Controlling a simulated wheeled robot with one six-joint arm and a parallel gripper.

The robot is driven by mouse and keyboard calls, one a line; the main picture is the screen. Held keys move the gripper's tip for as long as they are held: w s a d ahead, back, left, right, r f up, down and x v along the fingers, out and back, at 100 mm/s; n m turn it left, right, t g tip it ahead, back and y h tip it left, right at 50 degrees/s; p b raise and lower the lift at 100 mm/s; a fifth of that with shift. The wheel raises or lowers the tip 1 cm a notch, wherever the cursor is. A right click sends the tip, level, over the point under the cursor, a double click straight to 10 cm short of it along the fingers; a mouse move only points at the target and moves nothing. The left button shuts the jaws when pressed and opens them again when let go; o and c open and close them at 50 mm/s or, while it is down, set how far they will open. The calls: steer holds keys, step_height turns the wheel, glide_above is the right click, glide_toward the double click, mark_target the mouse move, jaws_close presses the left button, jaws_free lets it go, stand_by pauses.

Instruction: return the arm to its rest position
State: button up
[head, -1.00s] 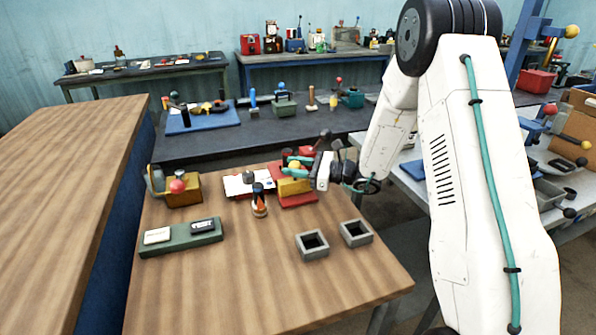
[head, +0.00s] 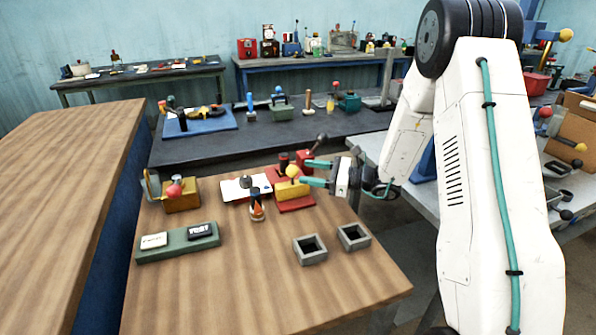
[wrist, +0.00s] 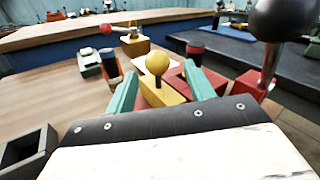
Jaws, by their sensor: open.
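My gripper (head: 316,173) is open, with its two teal fingers apart and nothing between them. It is at the right edge of the wooden table, just right of a yellow block with a yellow ball knob (head: 291,186) on a red base. In the wrist view my gripper (wrist: 160,88) points toward this yellow block (wrist: 165,92), which shows beyond and between the fingertips. A gap from the fingers shows in the head view. My white arm reaches down from the right.
On the wooden table (head: 270,300) stand two grey square holders (head: 310,249), an orange-and-black bottle (head: 257,208), a green tray (head: 180,248) with two labelled blocks, and a brass box (head: 181,196). A red device with a black-knobbed lever (head: 321,138) stands close behind my gripper. The front tabletop is clear.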

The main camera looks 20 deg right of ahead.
steer(key=shift+v, duration=0.95)
